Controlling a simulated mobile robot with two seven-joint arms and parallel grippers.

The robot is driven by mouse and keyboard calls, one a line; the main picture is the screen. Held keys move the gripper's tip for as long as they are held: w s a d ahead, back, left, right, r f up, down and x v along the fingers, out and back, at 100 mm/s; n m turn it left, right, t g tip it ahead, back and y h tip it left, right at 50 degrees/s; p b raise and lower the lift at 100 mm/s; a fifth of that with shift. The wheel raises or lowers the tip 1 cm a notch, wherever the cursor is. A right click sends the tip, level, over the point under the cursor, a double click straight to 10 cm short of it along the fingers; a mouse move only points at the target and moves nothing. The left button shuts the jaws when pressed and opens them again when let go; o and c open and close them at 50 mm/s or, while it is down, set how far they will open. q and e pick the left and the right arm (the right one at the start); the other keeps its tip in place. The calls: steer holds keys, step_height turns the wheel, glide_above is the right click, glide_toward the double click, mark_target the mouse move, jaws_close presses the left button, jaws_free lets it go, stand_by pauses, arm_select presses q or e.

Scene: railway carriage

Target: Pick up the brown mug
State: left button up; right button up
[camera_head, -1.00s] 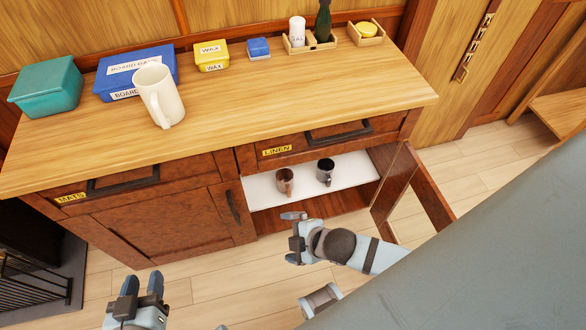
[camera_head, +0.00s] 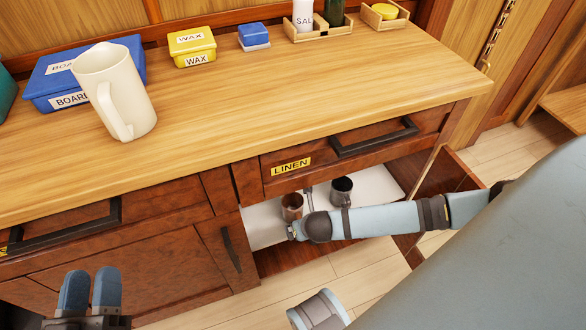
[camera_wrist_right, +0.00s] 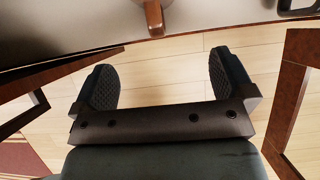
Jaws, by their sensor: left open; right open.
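The brown mug (camera_head: 292,207) stands upright on the white shelf (camera_head: 258,226) inside the open cabinet under the LINEN drawer. In the right wrist view a brown part, apparently the mug's handle (camera_wrist_right: 154,18), shows at the top, ahead of the gap between my right fingers. My right gripper (camera_wrist_right: 163,75) is open and empty. In the head view it is beside the brown mug, partly hidden by my own arm. A dark mug (camera_head: 342,190) stands to the right of the brown one. My left gripper (camera_head: 90,292) is open and empty, low at the left.
The open cabinet door (camera_head: 440,180) stands to the right of my right arm. The LINEN drawer (camera_head: 350,150) and wooden counter (camera_head: 230,115) lie above the shelf. A cream mug (camera_head: 120,90) and boxes stand on the counter. The cabinet's left door (camera_head: 150,265) is shut.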

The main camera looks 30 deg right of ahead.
mark_target(297, 212)
steer(key=w, duration=0.2)
steer(key=w+d+b, duration=0.1)
steer(key=w, duration=0.2)
steer(key=shift+f, duration=0.1)
steer(key=b+x, duration=0.1)
steer(key=x, duration=0.1)
steer(key=b+x, duration=0.2)
steer(key=x, duration=0.1)
steer(key=shift+w+d, duration=0.15)
steer(key=shift+w, duration=0.4)
arm_select(q)
step_height(297, 212, down, 6)
steer(key=g, duration=0.2)
steer(key=shift+w+d+f+m+g, duration=0.2)
steer(key=shift+w+d+m+g, duration=0.1)
steer(key=shift+g, duration=0.1)
arm_select(e)
steer(key=c, duration=1.1)
steer(key=shift+o, duration=0.2)
